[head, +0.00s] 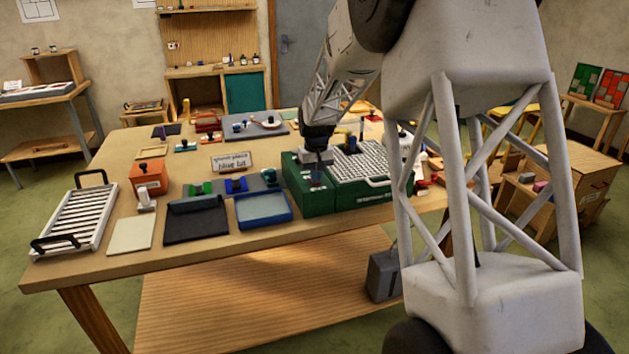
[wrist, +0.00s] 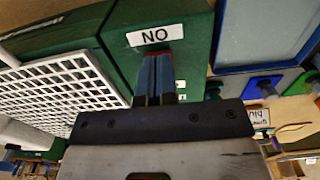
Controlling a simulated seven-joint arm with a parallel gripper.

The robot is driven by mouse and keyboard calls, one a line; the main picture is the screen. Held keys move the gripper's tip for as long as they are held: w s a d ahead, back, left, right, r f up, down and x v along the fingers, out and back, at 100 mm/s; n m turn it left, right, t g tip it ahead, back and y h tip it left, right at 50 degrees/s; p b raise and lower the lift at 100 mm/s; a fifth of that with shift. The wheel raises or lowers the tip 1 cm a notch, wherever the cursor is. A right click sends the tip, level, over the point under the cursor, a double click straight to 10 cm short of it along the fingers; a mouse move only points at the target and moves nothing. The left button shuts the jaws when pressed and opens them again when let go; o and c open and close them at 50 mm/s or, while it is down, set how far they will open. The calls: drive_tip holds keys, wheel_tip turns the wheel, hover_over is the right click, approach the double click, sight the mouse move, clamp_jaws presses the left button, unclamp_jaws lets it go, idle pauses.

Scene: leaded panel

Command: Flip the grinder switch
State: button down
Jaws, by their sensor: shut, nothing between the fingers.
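The grinder is a green box (head: 307,201) with a white grid top (head: 372,163), near the right side of the table. It also fills the left of the wrist view (wrist: 118,62). A white label (wrist: 155,36) on its green housing appears to read ON, upside down in the wrist view. My gripper (head: 317,180) is over the left part of the grinder, pointing down. In the wrist view its blue fingers (wrist: 156,70) are together and empty, with tips right beside the label. A little red shows at the fingertips; the switch itself is mostly hidden by them.
A blue tray (head: 264,222) and a black tray (head: 195,235) lie left of the grinder. A sign (head: 231,161), an orange box (head: 148,177) and a white slatted rack (head: 75,220) stand further left. Bare wood lies along the table's front edge.

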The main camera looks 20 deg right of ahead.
drive_tip(key=shift+f, duration=0.2)
idle(0.3)
drive_tip(key=shift+r, duration=3.5)
